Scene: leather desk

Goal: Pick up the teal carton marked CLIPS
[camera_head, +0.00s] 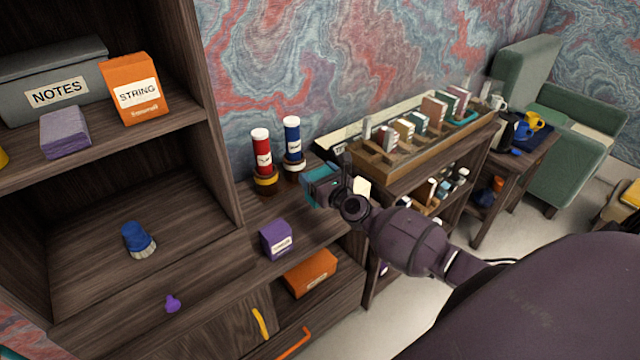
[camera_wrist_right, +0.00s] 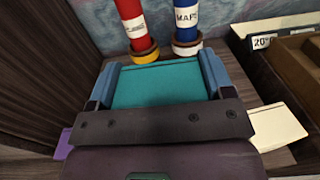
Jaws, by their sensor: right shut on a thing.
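The teal carton (camera_head: 321,173) is between the fingers of my right gripper (camera_head: 322,186), above the wooden desk top (camera_head: 225,284). In the right wrist view the teal carton (camera_wrist_right: 158,84) fills the space between the two blue fingers of my right gripper (camera_wrist_right: 157,78), which is shut on it. No CLIPS lettering shows on the faces I see. I cannot tell if the carton touches the desk. My left gripper is not in view.
A red tube (camera_head: 261,152) and a blue tube (camera_head: 292,142) stand in round holders just behind the carton. A purple box (camera_head: 276,240) sits in front on the desk. A wooden rack (camera_head: 400,160) with several small boxes is to the right. A shelf unit (camera_head: 225,190) rises at left.

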